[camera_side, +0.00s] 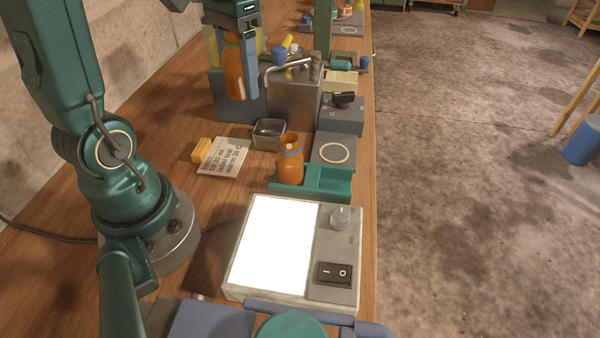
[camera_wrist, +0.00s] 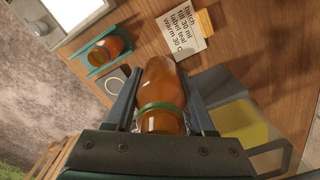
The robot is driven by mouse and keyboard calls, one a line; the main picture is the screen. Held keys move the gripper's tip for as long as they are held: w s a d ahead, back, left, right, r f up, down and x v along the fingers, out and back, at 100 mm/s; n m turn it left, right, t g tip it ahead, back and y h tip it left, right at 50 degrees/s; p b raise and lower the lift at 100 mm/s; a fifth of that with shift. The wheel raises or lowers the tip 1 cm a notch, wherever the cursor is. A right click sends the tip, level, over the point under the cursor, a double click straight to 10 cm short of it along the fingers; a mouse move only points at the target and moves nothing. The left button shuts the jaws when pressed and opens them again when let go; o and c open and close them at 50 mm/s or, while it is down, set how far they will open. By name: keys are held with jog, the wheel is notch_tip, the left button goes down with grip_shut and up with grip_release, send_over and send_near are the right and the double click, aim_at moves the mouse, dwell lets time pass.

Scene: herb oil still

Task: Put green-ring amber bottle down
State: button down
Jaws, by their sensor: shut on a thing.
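The green-ring amber bottle (camera_wrist: 160,84) is between the two fingers of my gripper (camera_wrist: 163,78) in the wrist view, with its green ring near the palm. In the side view my gripper (camera_side: 240,62) points down at the back of the bench, shut on this bottle (camera_side: 234,76). The bottle looks upright there, in front of a blue-grey block (camera_side: 222,92); I cannot tell whether it touches it. A second amber bottle (camera_side: 290,165), with a blue ring, stands in the teal holder (camera_side: 330,183); it also shows in the wrist view (camera_wrist: 104,50).
A metal tank (camera_side: 295,103) with a handle stands right of my gripper. A small metal tray (camera_side: 269,134), a note card (camera_side: 222,157), a yellow block (camera_side: 202,149) and a ringed grey pad (camera_side: 334,152) lie nearer. A lit panel box (camera_side: 273,245) fills the front. Bare wood shows at left.

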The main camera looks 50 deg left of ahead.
jog(key=s+a+f+n, duration=0.2)
jog(key=a+f+n, duration=0.2)
jog(key=a+n, duration=0.4)
jog(key=n, duration=0.6)
send_near(201, 134)
jog(key=shift+n, duration=0.3)
jog(key=shift+f, duration=3.2)
jog(key=shift+c, duration=1.2)
grip_release()
jog(key=shift+f, duration=0.1)
